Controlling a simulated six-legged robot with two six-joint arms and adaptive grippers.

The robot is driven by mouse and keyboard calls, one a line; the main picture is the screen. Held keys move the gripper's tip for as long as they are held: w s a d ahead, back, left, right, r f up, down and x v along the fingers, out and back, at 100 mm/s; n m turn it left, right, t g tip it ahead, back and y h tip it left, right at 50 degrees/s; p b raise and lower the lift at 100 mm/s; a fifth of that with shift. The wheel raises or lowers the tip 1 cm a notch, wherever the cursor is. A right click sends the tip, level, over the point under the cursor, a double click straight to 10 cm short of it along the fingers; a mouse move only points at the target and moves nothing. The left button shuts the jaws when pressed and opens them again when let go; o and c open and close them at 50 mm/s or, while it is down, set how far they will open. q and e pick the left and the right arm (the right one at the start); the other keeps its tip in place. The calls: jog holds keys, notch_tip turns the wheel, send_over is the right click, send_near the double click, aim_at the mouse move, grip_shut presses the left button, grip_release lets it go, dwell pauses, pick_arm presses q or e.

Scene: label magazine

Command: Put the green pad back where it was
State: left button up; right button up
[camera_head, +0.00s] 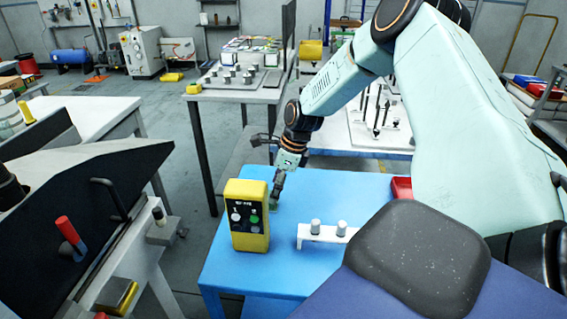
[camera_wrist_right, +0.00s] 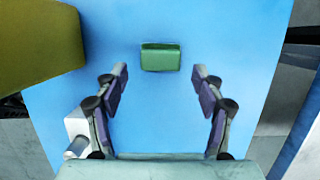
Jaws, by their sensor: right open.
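The green pad (camera_wrist_right: 161,57) lies on the blue table top (camera_wrist_right: 215,30), ahead of the fingertips in the right wrist view. In the head view only a bit of green (camera_head: 273,204) shows beside the yellow box, partly hidden. My right gripper (camera_wrist_right: 160,80) is open and empty, pointing down at the table, with the pad centred between the lines of its fingers but just beyond their tips. In the head view the right gripper (camera_head: 276,190) is low over the table, behind the yellow box. My left gripper is not in view.
A yellow control box (camera_head: 246,222) with buttons stands upright close beside my right gripper. A white bracket with two grey posts (camera_head: 325,236) stands to its right. A red tray (camera_head: 401,187) sits at the table's far right. Bare blue surface surrounds the pad.

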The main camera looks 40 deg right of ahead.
jog(key=p+v, duration=0.4)
jog(key=v, duration=0.5)
jog(key=shift+s, duration=0.1)
dwell(0.4)
